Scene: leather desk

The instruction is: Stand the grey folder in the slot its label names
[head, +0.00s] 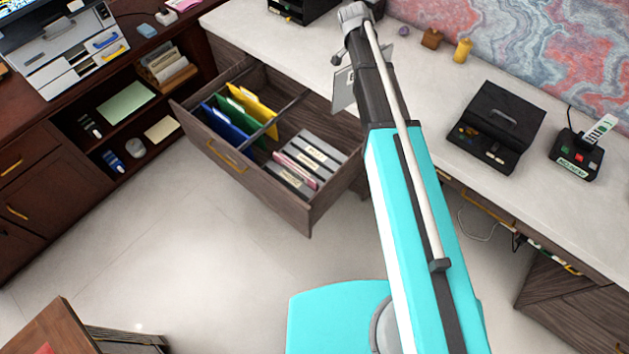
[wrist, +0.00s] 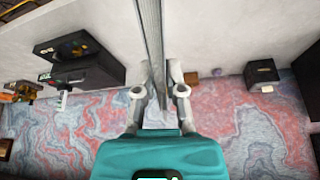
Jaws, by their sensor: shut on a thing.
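The grey folder (head: 343,91) shows in the head view as a pale flat sheet jutting out left of my arm, above the counter's edge by the open drawer. Any writing on it is too small to read. In the wrist view the folder (wrist: 150,40) is seen nearly edge-on, with my gripper (wrist: 160,93) shut on it.
A dark wooden desk (head: 35,190) is at the left. The floor before the drawer is clear.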

